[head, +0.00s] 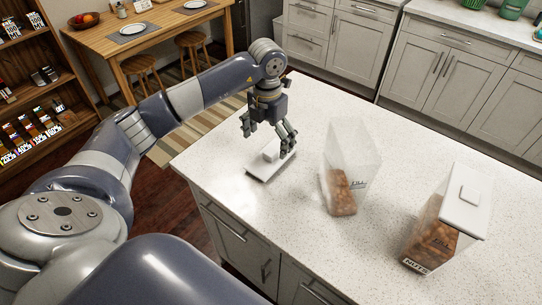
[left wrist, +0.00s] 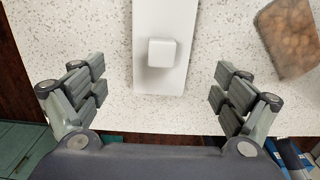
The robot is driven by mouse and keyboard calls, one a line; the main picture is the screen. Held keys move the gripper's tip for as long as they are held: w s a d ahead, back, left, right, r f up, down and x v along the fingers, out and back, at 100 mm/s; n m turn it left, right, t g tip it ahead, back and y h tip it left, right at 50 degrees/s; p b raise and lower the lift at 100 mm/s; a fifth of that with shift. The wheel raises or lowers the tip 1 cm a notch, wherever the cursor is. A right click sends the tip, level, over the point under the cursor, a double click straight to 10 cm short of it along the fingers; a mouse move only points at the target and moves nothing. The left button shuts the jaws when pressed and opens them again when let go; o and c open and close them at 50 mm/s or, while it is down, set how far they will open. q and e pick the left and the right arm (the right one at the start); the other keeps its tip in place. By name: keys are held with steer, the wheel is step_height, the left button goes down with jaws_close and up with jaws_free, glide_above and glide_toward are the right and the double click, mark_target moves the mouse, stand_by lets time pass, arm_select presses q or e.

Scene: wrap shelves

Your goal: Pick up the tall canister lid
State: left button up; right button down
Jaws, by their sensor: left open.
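The white canister lid (head: 262,167) lies flat on the counter, with a small square knob on top. In the left wrist view the lid (left wrist: 164,75) is a pale strip with its knob between and a little beyond the fingers. My left gripper (head: 267,142) is open just above the lid, fingers pointing down, one on each side; in the left wrist view the gripper (left wrist: 156,100) has clear gaps to the lid on both sides. A tall open clear canister (head: 350,150) with brown contents stands to the right. My right gripper is not seen.
A second canister (head: 445,225), labelled NUTS and capped with a white lid, stands at the right on the speckled counter (head: 300,230). The counter's left edge is close to the lid. The counter between the canisters is free.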

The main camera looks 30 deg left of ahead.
mark_target(271, 151)
arm_select(q)
steer(key=shift+f, duration=0.35)
steer(key=shift+w+f, duration=0.15)
steer(key=shift+f, duration=0.15)
steer(key=f+p, duration=0.1)
steer(key=f, duration=0.2)
steer(key=f+p, duration=0.1)
steer(key=shift+w+d+f+p, duration=0.1)
steer(key=shift+w+f+p, duration=0.1)
steer(key=shift+w+p, duration=0.1)
steer(key=shift+f, duration=0.2)
steer(key=shift+c, duration=1.4)
steer(key=c, duration=0.9)
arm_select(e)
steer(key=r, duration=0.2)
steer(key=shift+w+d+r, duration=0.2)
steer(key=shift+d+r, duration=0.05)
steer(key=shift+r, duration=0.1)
